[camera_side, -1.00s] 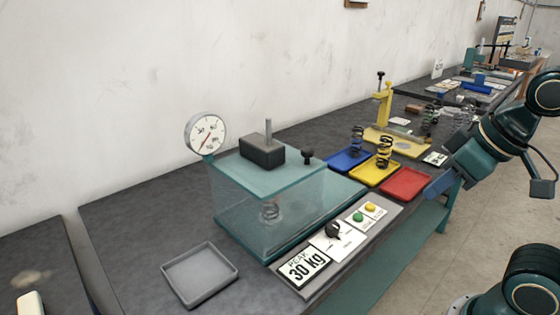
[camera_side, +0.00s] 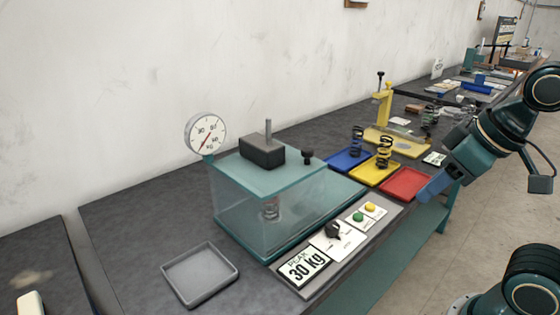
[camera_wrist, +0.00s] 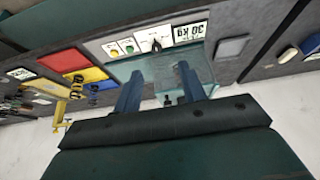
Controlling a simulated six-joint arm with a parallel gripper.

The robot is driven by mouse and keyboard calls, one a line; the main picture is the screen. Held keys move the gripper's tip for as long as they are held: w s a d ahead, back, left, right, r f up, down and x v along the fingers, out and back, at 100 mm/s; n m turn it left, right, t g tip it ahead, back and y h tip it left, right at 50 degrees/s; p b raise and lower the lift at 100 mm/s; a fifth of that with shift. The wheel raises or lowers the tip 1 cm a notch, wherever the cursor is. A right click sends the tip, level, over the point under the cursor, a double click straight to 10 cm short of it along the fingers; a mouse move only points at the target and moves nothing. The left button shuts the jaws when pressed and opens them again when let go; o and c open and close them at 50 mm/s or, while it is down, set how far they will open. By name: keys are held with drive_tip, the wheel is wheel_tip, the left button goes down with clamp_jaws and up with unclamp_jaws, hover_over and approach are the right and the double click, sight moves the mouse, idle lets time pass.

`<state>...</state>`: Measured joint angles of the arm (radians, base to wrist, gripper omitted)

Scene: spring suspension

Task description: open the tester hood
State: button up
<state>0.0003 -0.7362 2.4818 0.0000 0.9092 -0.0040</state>
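The tester hood (camera_side: 240,212) is a clear, teal-tinted box standing on a teal base, and it looks closed. A spring (camera_side: 270,208) stands inside it, with a pale cylindrical part around or above its upper end. A black knob (camera_side: 307,155) sits at the top right end of the hood. My gripper (camera_side: 426,192) hangs to the right, apart from the hood, near the red tray. In the wrist view my gripper (camera_wrist: 160,70) has its two blue fingers spread with nothing held between them. The hood (camera_wrist: 160,78) shows beyond and between the fingers there.
A black block (camera_side: 262,151) with an upright rod tops the tester, beside a round gauge (camera_side: 206,133). In front lie a "PEAK 30 kg" panel (camera_side: 304,268) and a grey tray (camera_side: 201,273). Red (camera_side: 405,183), yellow (camera_side: 368,175) and blue (camera_side: 345,162) trays stand to the right.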

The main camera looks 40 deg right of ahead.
drive_tip(key=shift+o, duration=0.5)
drive_tip(key=w+r+g, duration=0.1)
drive_tip(key=w+r, duration=0.5)
drive_tip(key=w, duration=0.1)
drive_tip(key=shift+w+d+r+n, duration=0.2)
drive_tip(key=shift+w+n, duration=0.05)
drive_tip(key=shift+n, duration=0.15)
wheel_tip(320, 180, up, 3)
drive_tip(key=n+g, duration=0.2)
drive_tip(key=g, duration=0.3)
hover_over(308, 149)
drive_tip(key=shift+f, duration=0.1)
drive_tip(key=shift+f, duration=0.1)
drive_tip(key=shift+f, duration=6.8)
drive_tip(key=shift+c, duration=0.4)
clamp_jaws()
